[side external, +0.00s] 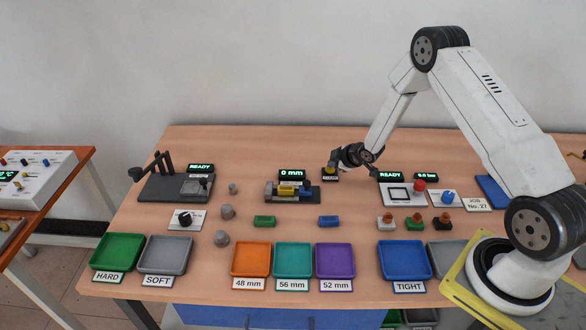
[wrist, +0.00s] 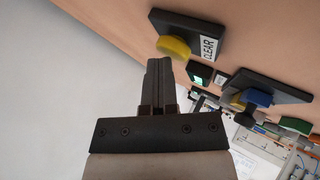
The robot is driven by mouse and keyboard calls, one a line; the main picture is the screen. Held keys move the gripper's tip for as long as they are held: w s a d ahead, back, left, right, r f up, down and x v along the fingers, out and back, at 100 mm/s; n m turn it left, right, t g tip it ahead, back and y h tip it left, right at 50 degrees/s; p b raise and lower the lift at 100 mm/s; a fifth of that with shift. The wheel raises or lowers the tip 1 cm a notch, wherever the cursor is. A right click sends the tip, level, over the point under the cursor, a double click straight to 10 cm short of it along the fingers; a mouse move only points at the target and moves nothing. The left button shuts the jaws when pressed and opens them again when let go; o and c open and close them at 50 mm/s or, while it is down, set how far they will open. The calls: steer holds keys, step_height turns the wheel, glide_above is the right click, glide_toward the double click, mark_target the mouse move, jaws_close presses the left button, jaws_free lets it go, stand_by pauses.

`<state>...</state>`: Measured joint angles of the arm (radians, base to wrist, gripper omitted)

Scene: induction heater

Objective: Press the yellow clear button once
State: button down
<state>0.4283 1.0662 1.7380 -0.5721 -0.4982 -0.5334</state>
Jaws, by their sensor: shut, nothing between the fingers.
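The yellow clear button (wrist: 173,47) is a round cap on a dark block (wrist: 201,34) with a white CLEAR label (wrist: 209,48). In the side external view the button (side external: 330,169) sits at the back middle of the table, right of the 0 mm display. My gripper (side external: 334,160) is shut and empty, close to the button. In the wrist view the closed fingertips (wrist: 158,62) lie right beside the yellow cap. I cannot tell whether they touch it.
The measuring device (side external: 287,191) with yellow and blue parts stands just left of the button. A white panel (side external: 402,194) with a red knob stands to the right. Colored trays (side external: 251,274) line the front edge. The wall is behind the table.

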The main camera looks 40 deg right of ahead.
mark_target(332, 169)
steer(key=shift+r, duration=0.9)
steer(key=shift+r, duration=2.5)
